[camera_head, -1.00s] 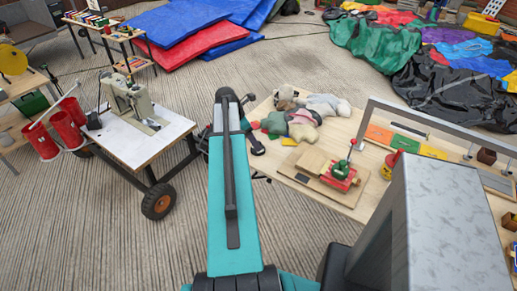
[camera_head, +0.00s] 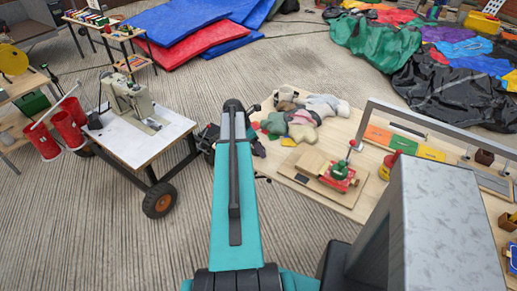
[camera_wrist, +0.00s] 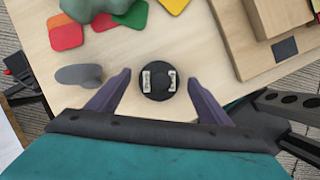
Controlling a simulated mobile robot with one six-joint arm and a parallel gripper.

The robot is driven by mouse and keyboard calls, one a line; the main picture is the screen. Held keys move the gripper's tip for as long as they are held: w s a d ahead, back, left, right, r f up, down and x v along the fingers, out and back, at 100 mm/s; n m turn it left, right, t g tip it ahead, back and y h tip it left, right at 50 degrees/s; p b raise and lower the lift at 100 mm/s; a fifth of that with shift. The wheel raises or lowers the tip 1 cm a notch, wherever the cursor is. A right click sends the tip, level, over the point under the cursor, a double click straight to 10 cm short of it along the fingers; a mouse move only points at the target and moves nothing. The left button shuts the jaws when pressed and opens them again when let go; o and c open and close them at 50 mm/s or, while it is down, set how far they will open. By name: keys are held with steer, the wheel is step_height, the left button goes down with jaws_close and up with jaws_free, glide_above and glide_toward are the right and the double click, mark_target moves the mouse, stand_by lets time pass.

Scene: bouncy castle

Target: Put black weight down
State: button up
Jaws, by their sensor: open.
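The black weight (camera_wrist: 158,80), a dark round disc with two pale metallic pieces on top, appears on the light wooden table (camera_wrist: 125,45) near its front edge in the wrist view. My gripper (camera_wrist: 158,83) is open, with one purple-grey finger on each side of the weight and a gap on both sides. Whether the weight rests flat is hard to tell from above. In the head view my teal arm hides most of the gripper, and I cannot make out the weight there.
A grey rounded piece (camera_wrist: 78,75) lies left of my left finger. Coloured patches (camera_wrist: 130,14) and a wooden block (camera_wrist: 278,14) lie farther up the table. A red and green device (camera_head: 340,174) and soft toys (camera_head: 305,112) stand on it. A wheeled sewing-machine cart (camera_head: 140,140) is left.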

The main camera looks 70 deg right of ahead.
stand_by(0.5)
steer(key=c, duration=1.6)
steer(key=shift+r, duration=0.15)
steer(key=shift+r+b, duration=0.6)
steer(key=shift+r, duration=0.75)
steer(key=w+a+b, duration=0.1)
steer(key=a, duration=0.4)
steer(key=w+a+r+b, duration=0.1)
steer(key=a, duration=0.4)
steer(key=w+a+r+b, duration=0.1)
steer(key=w+a, duration=0.1)
steer(key=a, duration=0.3)
steer(key=shift+a, duration=0.25)
